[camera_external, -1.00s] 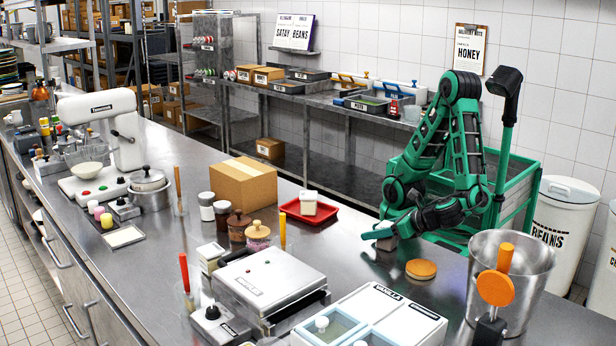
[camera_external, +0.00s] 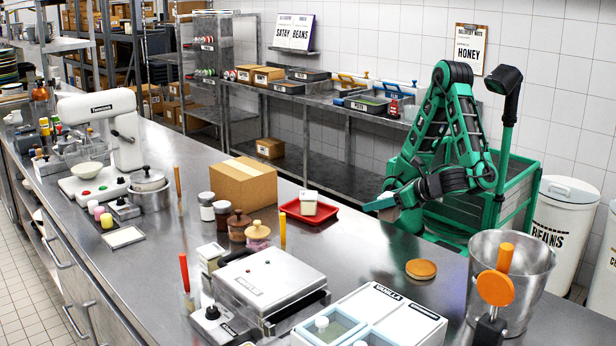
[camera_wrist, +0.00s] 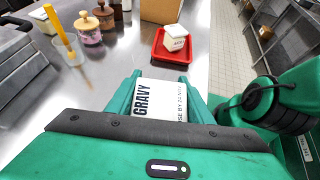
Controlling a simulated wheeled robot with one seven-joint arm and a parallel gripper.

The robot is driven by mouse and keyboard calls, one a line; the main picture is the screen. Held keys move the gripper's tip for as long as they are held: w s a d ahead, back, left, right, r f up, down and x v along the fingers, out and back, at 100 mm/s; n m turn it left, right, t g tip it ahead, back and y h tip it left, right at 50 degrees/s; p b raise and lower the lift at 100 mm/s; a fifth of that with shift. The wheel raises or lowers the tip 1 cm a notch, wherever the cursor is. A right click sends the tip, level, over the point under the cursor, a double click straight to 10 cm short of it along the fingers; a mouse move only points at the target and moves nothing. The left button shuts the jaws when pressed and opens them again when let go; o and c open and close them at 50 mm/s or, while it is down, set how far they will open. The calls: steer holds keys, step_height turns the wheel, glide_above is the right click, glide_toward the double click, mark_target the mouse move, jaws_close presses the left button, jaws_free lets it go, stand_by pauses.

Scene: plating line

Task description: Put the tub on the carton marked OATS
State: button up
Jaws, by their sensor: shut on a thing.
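My gripper (camera_wrist: 160,98) is shut on a white, flat-topped tub marked GRAVY (camera_wrist: 161,100), with smaller use-by print beside the name. In the external view my gripper (camera_external: 384,204) is raised above the counter's far edge, right of the red tray; the tub is hard to make out there. A plain brown carton (camera_external: 244,186) stands on the counter left of the tray; no mark shows on its visible sides. Small brown cartons (camera_external: 268,75) with labels stand on the back shelf, and another (camera_external: 269,148) is lower down. I cannot read OATS on any.
A red tray (camera_external: 334,219) holds a small white container (camera_external: 309,202). Jars (camera_external: 238,226), a press (camera_external: 268,284) and a steel pot (camera_external: 535,262) stand on the counter. An orange-topped disc (camera_external: 421,269) lies near the pot. Counter between tray and disc is clear.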

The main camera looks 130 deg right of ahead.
steer(key=w+d+r+m+g, duration=0.2)
steer(key=w+d+r, duration=0.1)
steer(key=w+d, duration=0.5)
steer(key=w+d+r+m+g, duration=0.1)
steer(key=w+d+r+g, duration=0.1)
steer(key=w+d, duration=0.55)
steer(key=s+d+r+m+g, duration=0.1)
steer(key=d+r, duration=0.2)
steer(key=d, duration=0.7)
steer(key=s+d+r+m+g, duration=0.1)
steer(key=s+d+r+m, duration=0.15)
steer(key=d, duration=0.75)
steer(key=d+r+g, duration=0.1)
steer(key=d+r, duration=0.3)
steer(key=d, duration=0.6)
glide_above(240, 164)
steer(key=shift+y, duration=0.4)
step_height(240, 164, down, 7)
steer(key=shift+w, duration=0.1)
steer(key=shift+f, duration=2)
steer(key=shift+f, duration=0.1)
